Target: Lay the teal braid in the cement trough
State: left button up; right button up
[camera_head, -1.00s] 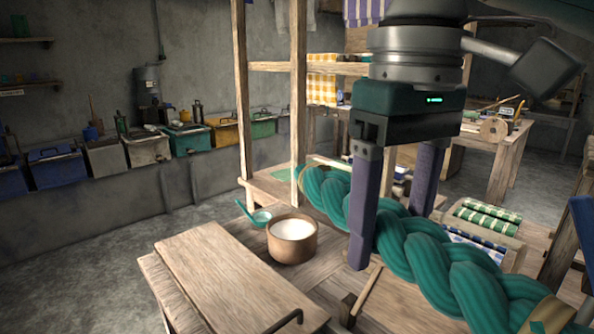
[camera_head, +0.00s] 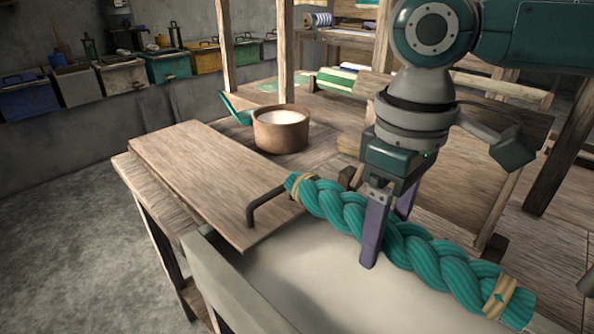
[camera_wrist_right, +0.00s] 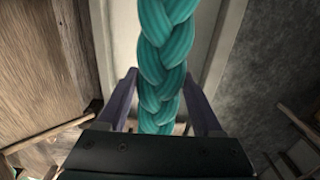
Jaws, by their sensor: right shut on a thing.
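The teal braid (camera_head: 347,212) is a thick plaited rope with tan bands near both ends. My right gripper (camera_head: 385,232) is shut on its middle, one finger on each side. The braid slants from upper left to lower right over the pale cement trough (camera_head: 222,287), whose wall and smooth inside show at the bottom of the head view. The gap between braid and trough is hard to judge. In the right wrist view the braid (camera_wrist_right: 164,45) runs lengthwise between the fingers, with pale trough surface behind it. My left gripper is not in view.
A wooden bench board (camera_head: 200,175) with a dark bent handle (camera_head: 252,207) adjoins the trough on the left. A round wooden tub (camera_head: 281,130) with white contents and a teal ladle (camera_head: 235,110) stand behind it. Loom posts (camera_head: 287,60) rise at the back.

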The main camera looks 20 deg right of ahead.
notch_tip(320, 180, down, 13)
jog(key=b, duration=0.8)
jog(key=shift+b, duration=0.4)
jog(key=o, duration=1)
jog(key=shift+c, duration=0.2)
jog(key=shift+o, duration=1)
